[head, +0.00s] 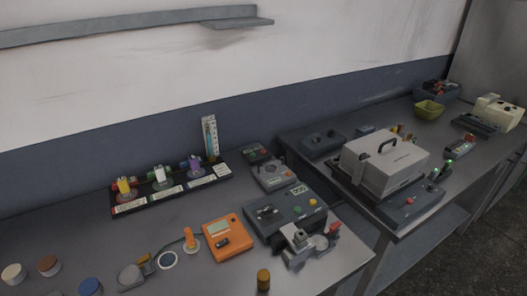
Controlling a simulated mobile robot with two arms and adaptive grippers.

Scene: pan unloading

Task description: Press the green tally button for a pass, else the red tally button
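Neither of my grippers shows in the head view. I cannot tell for sure which device carries the tally buttons. On the right bench a small unit (435,175) has a lit green spot (449,163). No pass or fail reading is legible.
An orange meter (224,240) and a metal fixture with a red knob (334,228) stand near the box. A rack (130,208) holds coloured items at the back. A large grey case (385,160) stands on the right bench. A gap separates the benches. The front left has several round pieces.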

